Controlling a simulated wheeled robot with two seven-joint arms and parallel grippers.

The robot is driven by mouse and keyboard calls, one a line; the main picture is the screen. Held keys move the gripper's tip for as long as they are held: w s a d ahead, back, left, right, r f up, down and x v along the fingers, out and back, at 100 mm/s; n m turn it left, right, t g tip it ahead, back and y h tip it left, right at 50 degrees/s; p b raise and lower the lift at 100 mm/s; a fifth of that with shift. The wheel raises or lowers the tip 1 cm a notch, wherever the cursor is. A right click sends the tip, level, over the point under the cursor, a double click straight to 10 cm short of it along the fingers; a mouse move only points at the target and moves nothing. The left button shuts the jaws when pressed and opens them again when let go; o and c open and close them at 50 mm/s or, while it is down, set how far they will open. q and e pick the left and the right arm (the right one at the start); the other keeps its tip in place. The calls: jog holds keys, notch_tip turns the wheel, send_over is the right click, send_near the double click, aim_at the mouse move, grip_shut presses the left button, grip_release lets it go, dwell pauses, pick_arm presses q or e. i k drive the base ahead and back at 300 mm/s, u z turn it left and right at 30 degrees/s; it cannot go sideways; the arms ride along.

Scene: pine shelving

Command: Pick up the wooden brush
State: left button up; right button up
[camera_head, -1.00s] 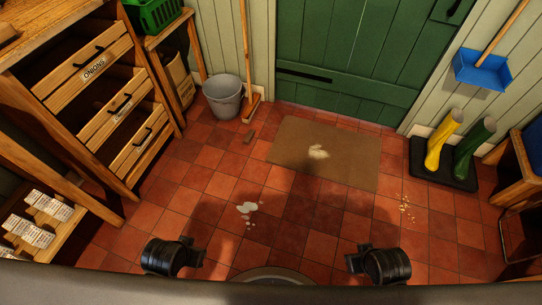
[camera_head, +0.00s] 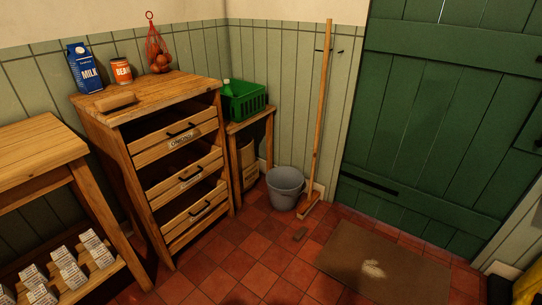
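A long-handled wooden broom (camera_head: 320,120) leans upright against the wall beside the green door. Neither of my grippers is in view.
The drawer unit (camera_head: 184,137) also bears a milk carton (camera_head: 84,68), a can (camera_head: 121,71) and a red net bag (camera_head: 158,50). A green crate (camera_head: 243,101) sits on a small table. The grey bucket (camera_head: 285,187) and doormat (camera_head: 385,262) are on the floor. Tiles between are clear.

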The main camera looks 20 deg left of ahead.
aim_at(107, 104)
jog(key=u, duration=0.05)
jog(key=i, duration=1.8)
jog(key=u, duration=3.55)
